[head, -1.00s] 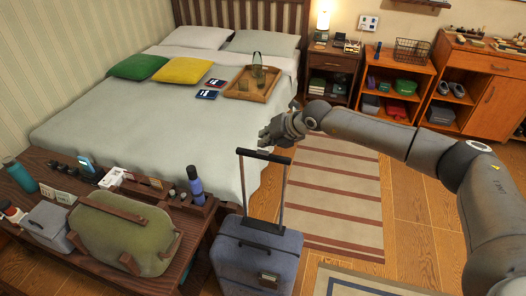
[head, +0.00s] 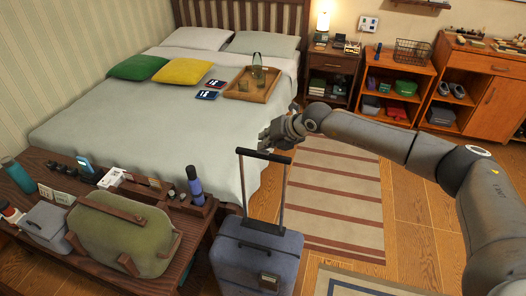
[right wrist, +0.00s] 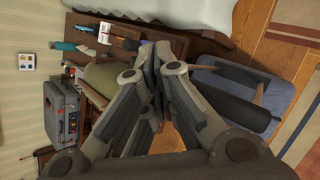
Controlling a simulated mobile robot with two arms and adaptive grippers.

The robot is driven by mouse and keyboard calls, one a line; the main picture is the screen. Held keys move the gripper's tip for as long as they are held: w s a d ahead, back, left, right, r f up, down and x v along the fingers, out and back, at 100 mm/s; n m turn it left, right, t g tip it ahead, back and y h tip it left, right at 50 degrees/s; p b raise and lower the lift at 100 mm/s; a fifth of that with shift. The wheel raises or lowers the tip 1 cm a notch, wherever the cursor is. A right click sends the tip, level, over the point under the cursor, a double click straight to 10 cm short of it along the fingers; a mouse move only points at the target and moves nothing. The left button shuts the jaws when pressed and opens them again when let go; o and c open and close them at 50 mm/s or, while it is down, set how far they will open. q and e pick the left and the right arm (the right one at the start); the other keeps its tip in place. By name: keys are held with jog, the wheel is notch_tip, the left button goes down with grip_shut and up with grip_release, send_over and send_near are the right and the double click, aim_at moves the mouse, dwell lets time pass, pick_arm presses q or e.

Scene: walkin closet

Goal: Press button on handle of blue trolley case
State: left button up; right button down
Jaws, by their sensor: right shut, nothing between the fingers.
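The blue trolley case (head: 255,262) stands upright on the floor beside the dark wooden bench, its telescopic handle pulled up. The dark handle grip (head: 264,155) runs across the top of two thin rods. I cannot make out a button on it. My right gripper (head: 266,138) is shut and empty, just above the handle grip in the head view; contact cannot be told. In the right wrist view the shut fingertips (right wrist: 160,52) are to the left of the dark handle grip (right wrist: 236,106), with the blue case (right wrist: 268,82) beyond it. My left gripper is not in view.
The wooden bench (head: 55,238) at left holds an olive bag (head: 122,232), a blue bottle (head: 195,185) and several small things. The bed (head: 150,120) lies behind the case. A striped rug (head: 335,205) and open floor are to the right.

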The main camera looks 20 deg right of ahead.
jog(key=shift+f, duration=0.3)
jog(key=shift+r, duration=0.9)
notch_tip(320, 180, up, 5)
jog(key=p, duration=0.3)
dwell(0.3)
dwell(0.8)
